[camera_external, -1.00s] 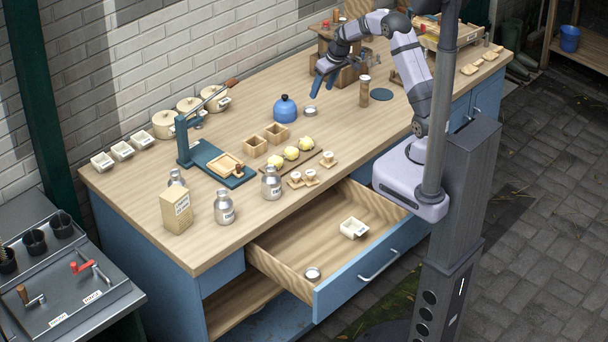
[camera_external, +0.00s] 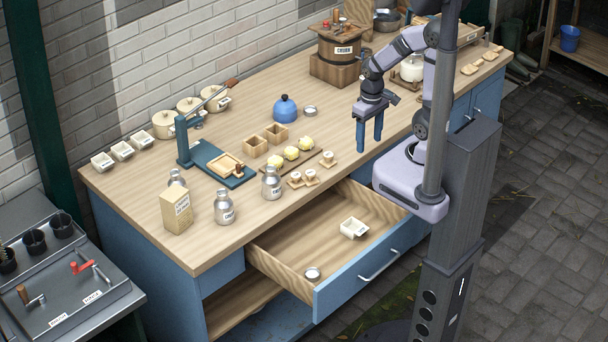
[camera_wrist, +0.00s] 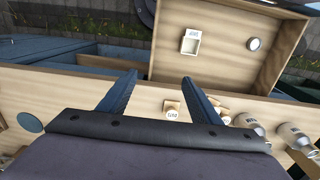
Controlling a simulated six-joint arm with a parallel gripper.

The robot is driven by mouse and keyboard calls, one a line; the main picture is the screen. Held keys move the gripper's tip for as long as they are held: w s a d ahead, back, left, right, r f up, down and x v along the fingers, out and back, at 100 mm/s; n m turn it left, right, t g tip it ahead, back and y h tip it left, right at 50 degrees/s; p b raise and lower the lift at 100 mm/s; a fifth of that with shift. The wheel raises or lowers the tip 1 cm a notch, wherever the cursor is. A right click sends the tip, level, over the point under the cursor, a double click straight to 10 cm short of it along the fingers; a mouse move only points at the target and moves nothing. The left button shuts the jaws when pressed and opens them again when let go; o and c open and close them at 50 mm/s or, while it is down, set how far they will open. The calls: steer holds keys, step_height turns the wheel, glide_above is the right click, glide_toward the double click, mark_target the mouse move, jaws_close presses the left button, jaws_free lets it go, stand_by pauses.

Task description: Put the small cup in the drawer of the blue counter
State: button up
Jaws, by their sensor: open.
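The blue counter's drawer (camera_external: 300,238) is pulled out, its light wooden inside open upward. In it are a small white square dish (camera_external: 354,228) and a small round metal piece (camera_external: 312,273), near the front left corner. Several small pale cup-like pieces on wooden bases (camera_external: 328,159) stand on the counter just behind the drawer; I cannot tell which is the named small cup. My gripper (camera_external: 369,145) is open, empty and points down above the counter, right of these pieces. In the wrist view one such piece (camera_wrist: 171,111) shows between the fingers, and the drawer (camera_wrist: 215,65) lies beyond.
A board with yellow lumps (camera_external: 291,154), two wooden boxes (camera_external: 255,147), metal cans (camera_external: 271,183) and a blue kettle (camera_external: 285,109) stand left of my gripper. A wooden churn (camera_external: 341,48) stands behind. The drawer's middle is mostly clear.

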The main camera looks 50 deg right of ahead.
steer(key=t+b, duration=0.3)
steer(key=t, duration=0.2)
glide_toward(309, 111)
steer(key=shift+w+d+f+g, duration=0.2)
steer(key=shift+w+f+g, duration=0.1)
steer(key=shift+w+f, duration=0.4)
steer(key=shift+f+p, duration=0.1)
steer(key=shift+p, duration=0.35)
steer(key=shift+a+f, duration=0.1)
steer(key=shift+f, duration=0.2)
steer(key=shift+p+x, duration=1.2)
steer(key=shift+x, duration=0.95)
